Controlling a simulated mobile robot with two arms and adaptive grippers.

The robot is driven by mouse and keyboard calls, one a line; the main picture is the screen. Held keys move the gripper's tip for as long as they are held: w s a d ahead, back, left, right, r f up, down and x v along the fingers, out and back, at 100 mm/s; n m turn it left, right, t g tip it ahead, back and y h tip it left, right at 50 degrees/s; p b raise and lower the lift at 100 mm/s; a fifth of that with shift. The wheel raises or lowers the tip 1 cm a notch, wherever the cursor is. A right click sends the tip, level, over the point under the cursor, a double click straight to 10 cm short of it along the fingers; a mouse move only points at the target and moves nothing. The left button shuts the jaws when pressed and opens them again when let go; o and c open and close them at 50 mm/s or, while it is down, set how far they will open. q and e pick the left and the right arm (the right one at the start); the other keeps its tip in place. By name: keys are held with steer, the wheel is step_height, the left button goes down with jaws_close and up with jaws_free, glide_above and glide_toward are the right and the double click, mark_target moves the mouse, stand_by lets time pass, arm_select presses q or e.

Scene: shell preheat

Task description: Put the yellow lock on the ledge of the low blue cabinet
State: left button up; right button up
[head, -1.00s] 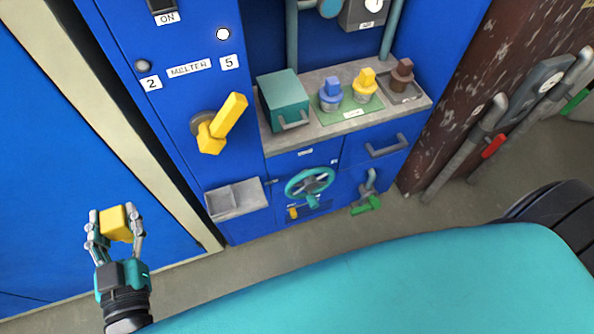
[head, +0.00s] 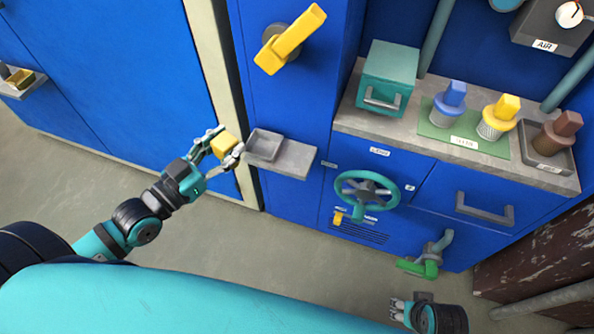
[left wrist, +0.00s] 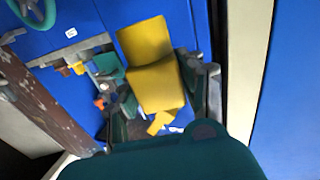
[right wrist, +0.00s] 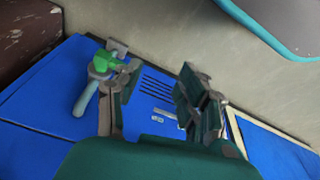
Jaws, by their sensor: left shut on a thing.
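The yellow lock (head: 224,145) is a blocky yellow piece held between the fingers of my left gripper (head: 218,143). In the left wrist view the lock (left wrist: 155,86) fills the space between the fingers. The gripper holds it just left of a small grey ledge (head: 296,158) with a shallow tray on the blue cabinet front; I cannot tell whether they touch. The low blue cabinet (head: 375,165) stands to the right with a grey top. My right gripper (head: 398,309) is low in front of this cabinet; its fingers are apart and empty in the right wrist view (right wrist: 155,100).
On the grey top (head: 385,125) stand a teal box (head: 388,75) and blue, yellow and brown plugs. A teal handwheel (head: 366,190) and a green-handled valve (head: 425,265) stick out of the front. A yellow lever (head: 290,38) projects above the ledge.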

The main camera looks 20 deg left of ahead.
mark_target(224, 143)
arm_select(q)
steer(key=shift+w+a+f+h+b, duration=0.3)
steer(key=shift+w+a+f+b, duration=0.6)
steer(key=shift+f+b, duration=0.15)
steer(key=shift+w, duration=0.15)
steer(key=shift+m, duration=0.3)
steer(key=w+d, duration=0.2)
steer(key=d, duration=0.2)
steer(key=w+d+f, duration=0.1)
steer(key=w+d, duration=0.2)
steer(key=d, duration=0.2)
steer(key=w+d, duration=0.3)
steer(key=d, duration=0.1)
steer(key=shift+w+d+f, duration=0.15)
steer(key=shift+d, duration=0.1)
steer(key=shift+f+b, duration=0.3)
step_height(224, 143, down, 2)
steer(key=shift+f+b, duration=0.1)
steer(key=shift+b, duration=0.45)
steer(key=shift+f, duration=0.35)
arm_select(e)
steer(key=v, duration=0.7)
steer(key=shift+d+r+t, duration=0.25)
steer(key=shift+r+t, duration=0.05)
steer(key=shift+r, duration=0.1)
